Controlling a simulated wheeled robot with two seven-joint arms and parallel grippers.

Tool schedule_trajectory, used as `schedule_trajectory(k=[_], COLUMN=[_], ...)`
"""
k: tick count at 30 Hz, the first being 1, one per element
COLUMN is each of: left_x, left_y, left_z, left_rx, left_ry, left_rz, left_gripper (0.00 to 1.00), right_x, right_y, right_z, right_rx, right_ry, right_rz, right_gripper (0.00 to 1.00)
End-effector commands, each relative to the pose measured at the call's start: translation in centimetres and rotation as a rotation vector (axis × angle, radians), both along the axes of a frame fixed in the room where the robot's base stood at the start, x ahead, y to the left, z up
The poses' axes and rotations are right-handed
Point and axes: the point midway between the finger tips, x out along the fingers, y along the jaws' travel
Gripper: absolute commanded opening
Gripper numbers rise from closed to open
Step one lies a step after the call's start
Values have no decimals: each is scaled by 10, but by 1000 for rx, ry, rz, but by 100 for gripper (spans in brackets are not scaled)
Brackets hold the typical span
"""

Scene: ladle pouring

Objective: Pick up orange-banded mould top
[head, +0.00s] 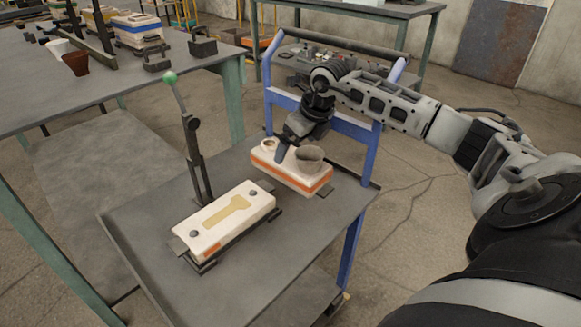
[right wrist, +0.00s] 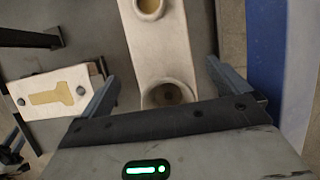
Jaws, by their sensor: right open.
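In the right wrist view the mould top (right wrist: 158,42) lies between my fingers. My right gripper (head: 292,148) is open and points down over it, one finger at its near side; the other finger is largely hidden in the head view. Both fingers show in the right wrist view (right wrist: 162,76), with visible space beside the block. My left gripper is not in view.
A cream mould half (head: 234,211) with a yellow tool-shaped recess sits in a dark fixture nearer on the cart. An upright lever with a green knob (head: 170,77) stands beside it. The cart's blue handle frame (head: 352,130) rises behind. A workbench (head: 85,75) is at left.

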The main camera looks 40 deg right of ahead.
Motion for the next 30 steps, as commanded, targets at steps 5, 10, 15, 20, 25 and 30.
schedule_trajectory(k=[5,10,15,20,25,30], left_x=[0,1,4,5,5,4], left_y=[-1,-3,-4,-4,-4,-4], left_z=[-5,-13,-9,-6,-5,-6], left_rx=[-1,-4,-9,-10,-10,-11], left_ry=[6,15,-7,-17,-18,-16], left_rz=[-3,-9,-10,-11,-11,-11], left_gripper=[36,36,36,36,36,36], right_x=[4,13,19,20,20,20], right_y=[0,0,0,0,0,0], right_z=[-14,-39,-52,-52,-52,-52], right_rx=[2,3,1,0,0,0], right_ry=[2,2,0,-1,0,0], right_rz=[0,-1,0,1,1,0], right_gripper=[100,100,100,100,72,25])
